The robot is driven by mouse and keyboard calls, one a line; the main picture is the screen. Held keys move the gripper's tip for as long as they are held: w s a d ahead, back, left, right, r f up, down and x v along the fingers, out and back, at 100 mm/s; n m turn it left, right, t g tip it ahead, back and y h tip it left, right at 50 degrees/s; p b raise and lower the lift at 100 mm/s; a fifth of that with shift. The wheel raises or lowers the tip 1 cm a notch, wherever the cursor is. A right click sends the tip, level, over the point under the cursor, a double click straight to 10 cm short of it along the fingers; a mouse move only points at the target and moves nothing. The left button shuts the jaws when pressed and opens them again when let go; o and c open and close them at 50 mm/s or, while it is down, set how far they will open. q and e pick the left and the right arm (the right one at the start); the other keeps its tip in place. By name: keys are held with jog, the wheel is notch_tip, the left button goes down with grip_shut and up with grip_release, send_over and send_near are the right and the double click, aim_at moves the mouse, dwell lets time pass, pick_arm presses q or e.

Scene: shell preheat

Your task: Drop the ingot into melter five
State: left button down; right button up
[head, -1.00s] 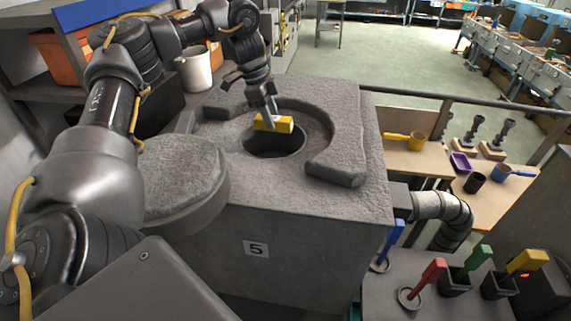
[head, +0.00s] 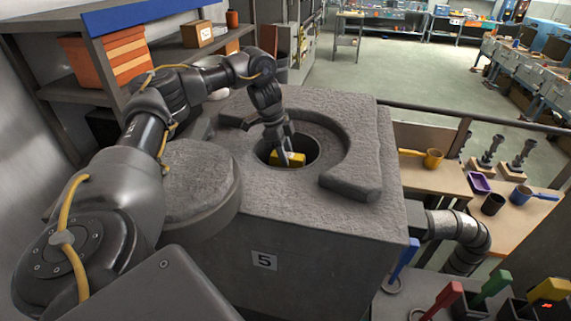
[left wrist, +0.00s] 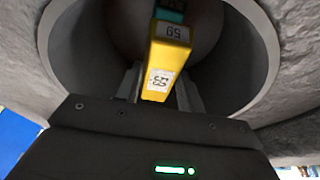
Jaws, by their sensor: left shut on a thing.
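Melter five (head: 330,225) is a grey block with a "5" label on its front and a round opening in its top. My left gripper (head: 286,157) points down into this opening and is shut on the yellow ingot (head: 298,159). The ingot sits at about rim level, inside the hole's outline. In the left wrist view the ingot (left wrist: 168,58) is between the fingers, with number labels on it, and the opening's wall (left wrist: 262,60) surrounds it. A teal piece (left wrist: 170,14) shows beyond the ingot; whether it is separate is unclear. My right gripper is not in view.
The melter's round lid (head: 185,185) is swung aside to the left of the opening. A raised curved collar (head: 350,180) rims the opening's right side. A shelf with boxes (head: 105,55) stands behind my left arm. A bench with ladles (head: 432,158) is at the right.

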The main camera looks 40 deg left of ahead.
pick_arm(q)
notch_tip(320, 180, down, 3)
jog(key=shift+s+d+f+p, duration=0.1)
jog(key=shift+p, duration=0.7)
jog(key=shift+f, duration=0.45)
jog(key=c, duration=0.9)
grip_release()
jog(key=b+v, duration=0.1)
jog(key=v, duration=0.3)
jog(key=shift+r, duration=0.4)
jog(key=p+v, duration=0.1)
jog(key=v, duration=0.6)
jog(key=shift+r, duration=0.15)
